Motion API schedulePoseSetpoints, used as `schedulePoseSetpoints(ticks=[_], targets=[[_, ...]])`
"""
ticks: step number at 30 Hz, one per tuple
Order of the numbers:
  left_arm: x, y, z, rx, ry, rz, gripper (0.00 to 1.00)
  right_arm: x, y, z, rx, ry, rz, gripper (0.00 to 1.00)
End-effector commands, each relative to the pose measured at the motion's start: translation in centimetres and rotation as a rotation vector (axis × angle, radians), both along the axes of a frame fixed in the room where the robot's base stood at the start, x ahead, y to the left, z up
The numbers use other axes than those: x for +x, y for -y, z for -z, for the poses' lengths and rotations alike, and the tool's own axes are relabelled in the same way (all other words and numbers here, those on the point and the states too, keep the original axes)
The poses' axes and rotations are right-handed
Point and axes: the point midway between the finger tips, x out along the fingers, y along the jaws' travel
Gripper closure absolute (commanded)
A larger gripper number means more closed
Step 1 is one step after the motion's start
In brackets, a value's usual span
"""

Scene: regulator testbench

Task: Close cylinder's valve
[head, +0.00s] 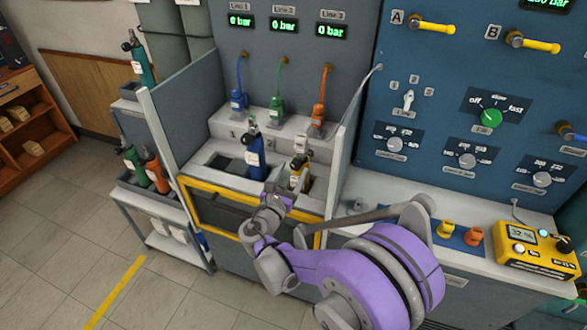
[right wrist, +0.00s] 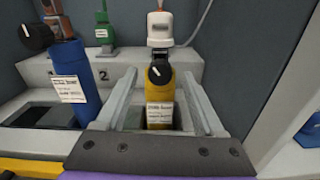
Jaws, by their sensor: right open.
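A yellow cylinder (right wrist: 160,108) with a white label stands upright in a bench slot. Its valve is a round black knob (right wrist: 159,72) with a white mark, facing me. A white fitting tops it. In the head view the yellow cylinder (head: 297,177) is just beyond my right gripper (head: 279,200). My right gripper (right wrist: 161,78) is open, its fingers on either side of the yellow cylinder in the picture, with nothing held. I cannot tell the depth gap. A blue cylinder (right wrist: 72,75) with its own black knob (right wrist: 38,39) stands to the left. My left gripper is out of view.
Smaller blue, green and orange regulators (head: 317,119) stand on the step behind, under three displays reading 0 bar. Grey side walls (head: 352,122) close in the bay. A yellow meter (head: 528,252) sits on the right counter. A cart with cylinders (head: 155,168) stands left.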

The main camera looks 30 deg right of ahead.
Motion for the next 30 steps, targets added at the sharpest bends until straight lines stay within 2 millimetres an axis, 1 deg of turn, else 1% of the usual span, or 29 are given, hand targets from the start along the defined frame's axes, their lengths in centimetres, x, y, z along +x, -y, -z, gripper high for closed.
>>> schedulePoseSetpoints(ticks=[1, 4, 13, 14, 15, 17, 18, 20, 21, 25, 26, 30], targets=[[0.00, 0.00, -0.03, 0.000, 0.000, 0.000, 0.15, 0.34, 0.47, -0.02, 0.000, 0.000, 0.001, 0.30], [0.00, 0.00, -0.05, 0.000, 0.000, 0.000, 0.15, 0.76, 0.95, -0.02, 0.000, 0.000, 0.000, 0.30], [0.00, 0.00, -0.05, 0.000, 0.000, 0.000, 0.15, 0.95, 1.12, 0.00, 0.001, 0.000, 0.000, 0.30], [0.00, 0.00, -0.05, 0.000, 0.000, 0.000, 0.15, 0.94, 1.12, 0.00, 0.001, 0.000, 0.000, 0.32], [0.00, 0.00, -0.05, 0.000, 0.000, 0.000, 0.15, 0.94, 1.12, 0.00, 0.001, 0.000, 0.000, 0.39], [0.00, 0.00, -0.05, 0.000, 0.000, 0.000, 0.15, 0.94, 1.12, 0.00, 0.001, 0.000, 0.000, 0.50], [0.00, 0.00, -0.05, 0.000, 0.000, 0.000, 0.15, 0.93, 1.11, 0.00, 0.001, 0.000, 0.000, 0.57], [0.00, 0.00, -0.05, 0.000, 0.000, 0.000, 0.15, 0.93, 1.12, 0.00, 0.001, 0.000, 0.000, 0.68], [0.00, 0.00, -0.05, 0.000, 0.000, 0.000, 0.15, 0.93, 1.11, 0.00, 0.001, 0.000, 0.000, 0.75], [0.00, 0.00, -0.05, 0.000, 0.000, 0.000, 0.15, 0.93, 1.10, 0.00, 0.001, 0.000, 0.000, 0.98], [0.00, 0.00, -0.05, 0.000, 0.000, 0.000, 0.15, 0.93, 1.10, 0.00, 0.001, 0.000, 0.000, 1.00], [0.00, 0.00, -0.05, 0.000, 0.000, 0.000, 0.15, 0.93, 1.10, 0.01, 0.002, 0.001, 0.000, 1.00]])
